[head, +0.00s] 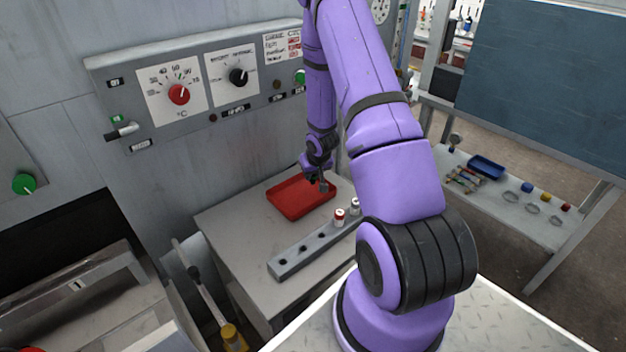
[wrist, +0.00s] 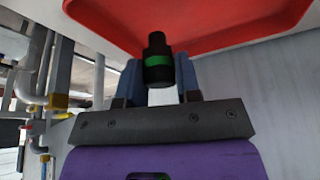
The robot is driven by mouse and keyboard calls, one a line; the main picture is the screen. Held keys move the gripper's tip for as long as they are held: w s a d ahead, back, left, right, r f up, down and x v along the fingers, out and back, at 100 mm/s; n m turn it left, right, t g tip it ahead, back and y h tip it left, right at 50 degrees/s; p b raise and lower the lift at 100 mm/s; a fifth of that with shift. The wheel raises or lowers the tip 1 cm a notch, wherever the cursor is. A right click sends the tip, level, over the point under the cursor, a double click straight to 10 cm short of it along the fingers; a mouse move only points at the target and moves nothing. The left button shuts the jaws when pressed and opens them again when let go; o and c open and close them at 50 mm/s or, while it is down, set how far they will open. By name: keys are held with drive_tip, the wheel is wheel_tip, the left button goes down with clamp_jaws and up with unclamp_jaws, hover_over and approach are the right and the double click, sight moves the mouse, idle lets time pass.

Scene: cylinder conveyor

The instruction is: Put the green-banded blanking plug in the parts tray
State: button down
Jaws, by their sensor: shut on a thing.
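The green-banded blanking plug (wrist: 157,60) is a dark cylinder with a green band and a narrower dark end. In the wrist view it sits between the two fingers of my gripper (wrist: 160,82), which is shut on it. The red parts tray (wrist: 215,38) lies beyond the plug in that view. In the head view the tray (head: 290,203) sits on the grey bench, and my gripper (head: 323,184) is at its right edge, seemingly above it. The plug is too small to make out in the head view.
A grey block with a row of holes (head: 290,262) lies in front of the tray. A red-banded plug (head: 339,217) and another white-bodied plug (head: 355,207) stand at its right end. A control panel (head: 205,85) is on the wall behind the bench.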

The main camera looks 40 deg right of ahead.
sight(313, 179)
drive_tip(key=shift+w+d, duration=0.4)
drive_tip(key=shift+d, duration=0.05)
drive_tip(key=shift+a+f, duration=0.1)
drive_tip(key=shift+f, duration=1.7)
drive_tip(key=c, duration=0.8)
unclamp_jaws()
drive_tip(key=shift+f, duration=0.1)
